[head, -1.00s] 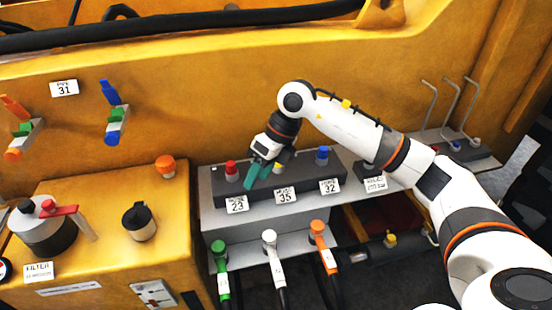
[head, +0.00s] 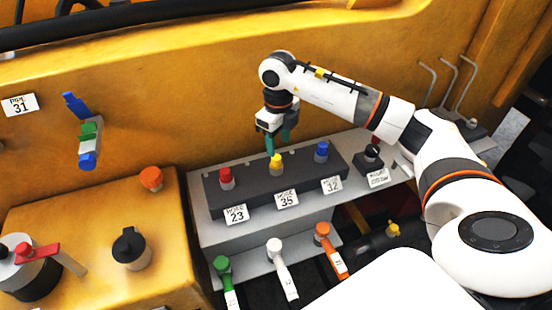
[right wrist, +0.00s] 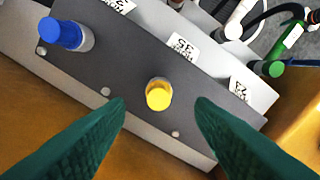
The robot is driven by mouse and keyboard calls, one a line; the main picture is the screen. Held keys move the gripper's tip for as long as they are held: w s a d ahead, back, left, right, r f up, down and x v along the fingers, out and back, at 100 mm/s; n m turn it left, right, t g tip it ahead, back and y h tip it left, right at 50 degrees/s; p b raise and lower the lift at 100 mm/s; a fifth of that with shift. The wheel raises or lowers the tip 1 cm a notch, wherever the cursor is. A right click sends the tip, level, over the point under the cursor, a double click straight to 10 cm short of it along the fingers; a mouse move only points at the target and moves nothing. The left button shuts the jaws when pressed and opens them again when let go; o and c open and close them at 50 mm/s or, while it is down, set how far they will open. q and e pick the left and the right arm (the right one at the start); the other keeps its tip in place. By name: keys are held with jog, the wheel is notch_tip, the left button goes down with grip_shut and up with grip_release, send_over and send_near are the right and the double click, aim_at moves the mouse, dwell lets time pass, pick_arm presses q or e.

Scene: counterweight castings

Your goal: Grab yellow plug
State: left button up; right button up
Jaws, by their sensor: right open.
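The yellow plug (head: 276,163) sits upright in the dark block (head: 240,192), between a red plug (head: 227,178) and a blue plug (head: 322,152). It also shows in the right wrist view (right wrist: 158,94), a little beyond the fingertips and centred between them. My right gripper (head: 279,146) has teal fingers pointing down, above and just behind the yellow plug. In the right wrist view its fingers (right wrist: 160,112) are apart, with nothing between them. My left gripper is not in view.
Labels 23, 35 and 32 stand in front of the block. Green (head: 222,264), white (head: 274,245) and orange (head: 322,230) hose ends hang along the lower ledge. An orange knob (head: 151,179) sits on the yellow housing at left. The yellow wall rises close behind the block.

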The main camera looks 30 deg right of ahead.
aim_at(276, 157)
jog(key=shift+f, duration=0.4)
jog(key=shift+w+f, duration=0.15)
jog(key=shift+f, duration=0.1)
notch_tip(276, 157, down, 4)
jog(key=p, duration=0.2)
jog(key=shift+w+f+p, duration=0.15)
jog(key=shift+f+p, duration=0.05)
jog(key=shift+p, duration=0.15)
jog(key=shift+f, duration=0.35)
jog(key=shift+c, duration=0.4)
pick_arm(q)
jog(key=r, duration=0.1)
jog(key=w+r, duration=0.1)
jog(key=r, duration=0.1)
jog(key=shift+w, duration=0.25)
pick_arm(e)
jog(key=c, duration=1)
